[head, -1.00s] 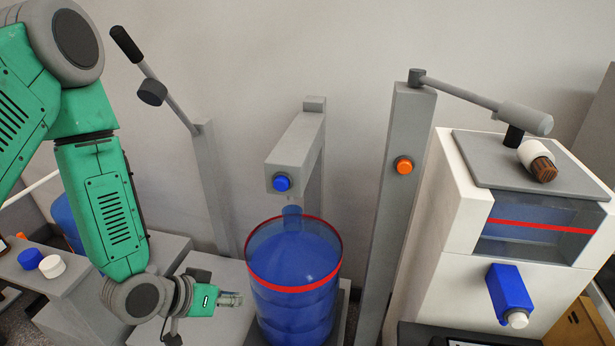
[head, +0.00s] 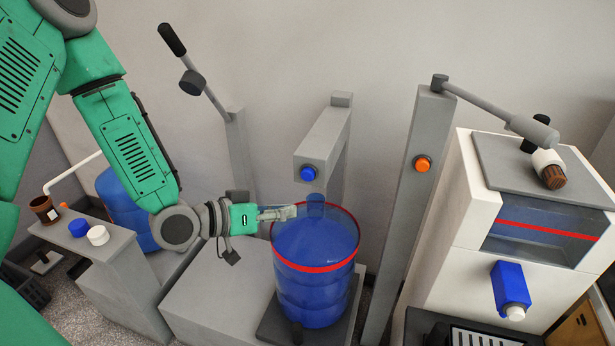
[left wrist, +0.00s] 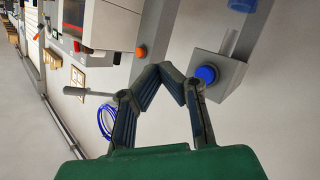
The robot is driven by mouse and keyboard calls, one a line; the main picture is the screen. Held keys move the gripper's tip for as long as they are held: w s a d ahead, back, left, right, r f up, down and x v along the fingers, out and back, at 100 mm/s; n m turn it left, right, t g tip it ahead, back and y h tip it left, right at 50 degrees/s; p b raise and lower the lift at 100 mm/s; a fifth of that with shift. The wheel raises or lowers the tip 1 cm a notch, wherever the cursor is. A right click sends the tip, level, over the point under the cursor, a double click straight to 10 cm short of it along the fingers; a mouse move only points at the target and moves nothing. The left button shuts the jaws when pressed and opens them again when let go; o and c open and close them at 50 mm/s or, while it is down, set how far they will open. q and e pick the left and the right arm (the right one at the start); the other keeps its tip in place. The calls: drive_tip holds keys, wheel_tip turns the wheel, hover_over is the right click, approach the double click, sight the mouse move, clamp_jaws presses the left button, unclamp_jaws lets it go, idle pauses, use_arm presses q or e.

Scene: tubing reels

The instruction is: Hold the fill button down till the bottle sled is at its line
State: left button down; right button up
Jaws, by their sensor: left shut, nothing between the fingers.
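A blue round button (head: 308,174) sits on the front of a grey spout arm (head: 322,150); it also shows in the left wrist view (left wrist: 207,74). Below the spout stands a clear blue bottle (head: 315,290) with a red ring near its top, on a dark base (head: 278,325). I cannot tell the bottle's exact fill level. My left gripper (head: 292,212) is shut and empty, at the left of the bottle's rim, below and left of the button and apart from it. In the left wrist view its fingertips (left wrist: 172,68) meet left of the button. My right gripper is not in view.
A grey post with an orange button (head: 423,163) stands right of the bottle. A white machine (head: 448,230) with a red-lined window and a blue tap (head: 510,288) is further right. A lever (head: 200,80) stands at the back left. A bench at left holds blue and white caps (head: 97,235).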

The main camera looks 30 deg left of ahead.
sight(310, 177)
use_arm(q)
drive_tip(key=w+a, duration=0.2)
drive_tip(key=w, duration=0.6)
drive_tip(key=shift+w+b, duration=0.2)
drive_tip(key=shift+b, duration=0.25)
drive_tip(key=shift+w+r, duration=0.1)
idle(1.0)
drive_tip(key=shift+w, duration=0.25)
drive_tip(key=shift+w+a+r, duration=0.2)
drive_tip(key=shift+w, duration=0.6)
idle(1.2)
